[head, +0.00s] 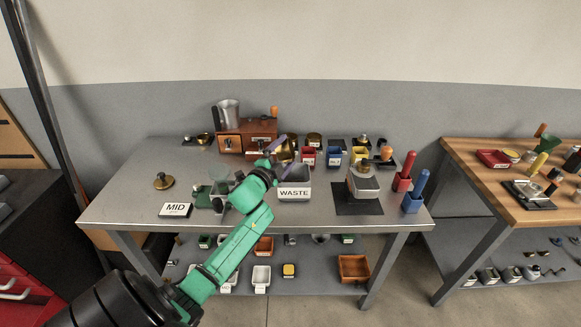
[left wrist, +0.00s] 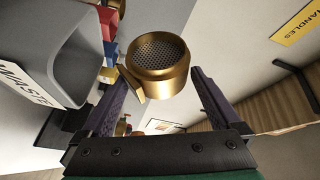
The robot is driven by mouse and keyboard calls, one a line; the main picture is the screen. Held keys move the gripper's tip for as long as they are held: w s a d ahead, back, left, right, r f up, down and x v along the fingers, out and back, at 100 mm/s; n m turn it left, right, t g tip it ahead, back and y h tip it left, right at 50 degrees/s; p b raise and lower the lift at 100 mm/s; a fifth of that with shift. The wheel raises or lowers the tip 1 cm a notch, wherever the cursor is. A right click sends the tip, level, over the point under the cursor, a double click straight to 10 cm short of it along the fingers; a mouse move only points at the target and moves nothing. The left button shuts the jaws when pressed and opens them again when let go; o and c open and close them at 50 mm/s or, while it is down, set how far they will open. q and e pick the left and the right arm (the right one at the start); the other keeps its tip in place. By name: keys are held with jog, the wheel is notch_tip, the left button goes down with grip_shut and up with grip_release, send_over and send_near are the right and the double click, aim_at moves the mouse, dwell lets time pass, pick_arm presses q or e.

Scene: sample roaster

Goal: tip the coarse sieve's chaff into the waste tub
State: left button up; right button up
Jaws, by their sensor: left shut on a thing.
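The brass sieve (left wrist: 159,68) has a perforated mesh that faces the wrist camera; I see no chaff on the visible mesh. My left gripper (left wrist: 158,88) is shut on it, the sieve lying between the purple fingers. In the head view, the left gripper (head: 279,150) holds the sieve (head: 286,152) above the back of the grey waste tub (head: 294,189), which is labelled WASTE. The waste tub (left wrist: 62,50) also shows at the left of the wrist view, apart from the sieve. The tub's inside is mostly hidden. My right gripper is out of view.
Small red (head: 308,157), blue (head: 333,156) and yellow bins line the back right.

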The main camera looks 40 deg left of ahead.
pick_arm(q)
jog(key=n+b, duration=0.1)
jog(key=n+t+b, duration=0.1)
jog(key=n+b, duration=0.1)
jog(key=f+n+b, duration=0.1)
jog(key=shift+s+a+f+n+t+y+b, duration=0.1)
jog(key=shift+s+a+n+t+y+b, duration=0.2)
jog(key=shift+a+n+t+b, duration=0.1)
jog(key=n+y+b, duration=0.1)
jog(key=n, duration=0.1)
jog(key=n+y+b, duration=0.1)
jog(key=n+b, duration=0.1)
jog(key=n, duration=0.1)
jog(key=n+t+y+b, duration=0.1)
jog(key=n+y+b, duration=0.1)
jog(key=n, duration=0.1)
jog(key=shift+s+a+f, duration=0.15)
jog(key=shift+f, duration=0.25)
jog(key=n+y+b, duration=0.1)
jog(key=n, duration=0.1)
jog(key=shift+f+n, duration=0.1)
jog(key=shift+n, duration=0.3)
jog(key=shift+n+y, duration=0.6)
jog(key=shift+n, duration=0.3)
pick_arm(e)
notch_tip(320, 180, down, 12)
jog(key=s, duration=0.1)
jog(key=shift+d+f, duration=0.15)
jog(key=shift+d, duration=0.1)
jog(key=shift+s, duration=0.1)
